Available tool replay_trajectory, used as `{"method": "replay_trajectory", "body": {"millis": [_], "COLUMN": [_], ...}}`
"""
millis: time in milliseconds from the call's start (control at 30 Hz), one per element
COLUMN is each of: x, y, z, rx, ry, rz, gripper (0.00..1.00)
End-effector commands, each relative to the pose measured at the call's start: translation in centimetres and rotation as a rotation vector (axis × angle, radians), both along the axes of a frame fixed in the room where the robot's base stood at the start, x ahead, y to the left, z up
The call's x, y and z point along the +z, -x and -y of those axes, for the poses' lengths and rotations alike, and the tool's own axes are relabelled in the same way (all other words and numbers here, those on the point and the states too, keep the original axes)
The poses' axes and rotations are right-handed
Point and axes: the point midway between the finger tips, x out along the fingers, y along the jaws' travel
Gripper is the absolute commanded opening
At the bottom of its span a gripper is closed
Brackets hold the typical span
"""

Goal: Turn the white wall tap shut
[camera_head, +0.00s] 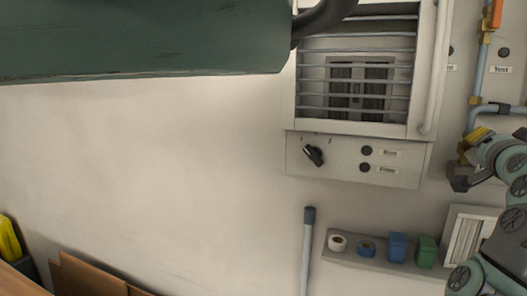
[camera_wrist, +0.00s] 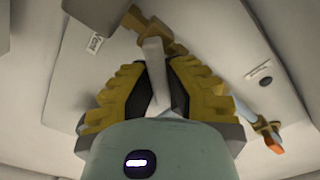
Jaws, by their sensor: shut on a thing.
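The white wall tap (camera_wrist: 154,62) shows in the wrist view as a pale lever on a brass fitting (camera_wrist: 150,25). My gripper (camera_wrist: 157,88) has its yellow fingers on both sides of the lever and is shut on it. The lever points from the fitting down between the fingers; its lower end is partly hidden by them. In the head view my gripper (camera_head: 463,162) is at the right edge, against the pipework on the wall. The tap's lever cannot be made out there behind the fingers.
A blue-grey pipe (camera_head: 480,75) with an orange handle (camera_head: 496,14) runs above my gripper. A louvred cabinet (camera_head: 421,165) with a black knob (camera_head: 313,155) is to the left. Below, a small shelf (camera_head: 376,264) holds tape rolls and blue and green containers. The wall at left is bare.

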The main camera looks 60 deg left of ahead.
Motion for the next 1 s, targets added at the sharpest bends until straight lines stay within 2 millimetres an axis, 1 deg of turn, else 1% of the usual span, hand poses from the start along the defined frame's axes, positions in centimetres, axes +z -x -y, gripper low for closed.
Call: {"method": "replay_trajectory", "body": {"millis": [33, 600, 800, 1000], "x": [-0.4, -1.4, -1.7, -2.0], "y": [-0.1, -0.5, -0.5, -0.5], "z": [0.1, 0.6, 0.7, 0.7], "rx": [0.001, -0.001, 0.0, -0.001], "ry": [-0.038, -0.472, -0.588, -0.666], "rz": [-0.028, -0.327, -0.403, -0.456], "gripper": [0.0, 0.0, 0.0, 0.0]}}
